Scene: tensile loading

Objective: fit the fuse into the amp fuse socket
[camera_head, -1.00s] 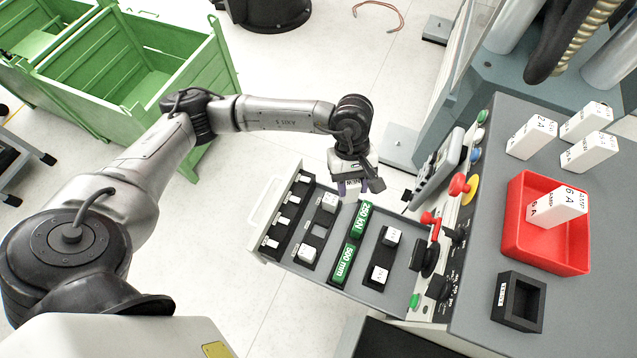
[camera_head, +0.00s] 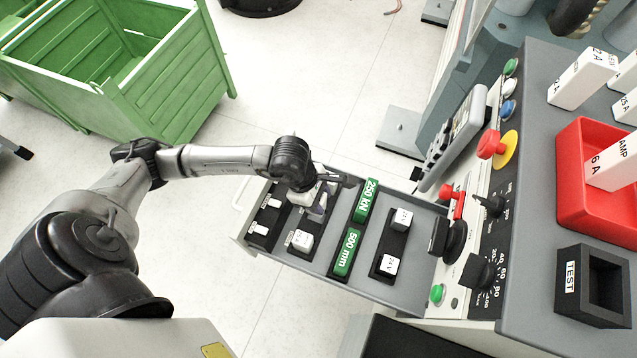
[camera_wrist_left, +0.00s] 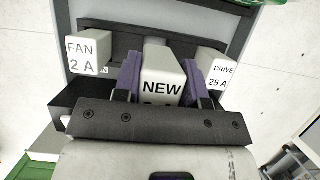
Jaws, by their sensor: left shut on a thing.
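My left gripper (camera_head: 317,203) is over the fuse strip in the open drawer. In the left wrist view, its purple fingers (camera_wrist_left: 161,82) are shut on a white fuse marked NEW (camera_wrist_left: 162,60). That fuse stands in the row between the FAN 2 A fuse (camera_wrist_left: 86,52) and the DRIVE 25 A fuse (camera_wrist_left: 216,68), on the black strip (camera_wrist_left: 119,39). The held fuse's lower end and the socket beneath it are hidden, so I cannot tell how deep it sits. In the head view, one neighbouring fuse (camera_head: 300,240) shows clearly. My right gripper is not in view.
Green blocks marked 250 kN (camera_head: 366,201) and 500 mm (camera_head: 347,252) stand beside the strip in the drawer (camera_head: 375,291). A red tray (camera_head: 584,212) holds a 6 A block (camera_head: 612,165). A black TEST holder (camera_head: 594,287) and control knobs are to the right.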

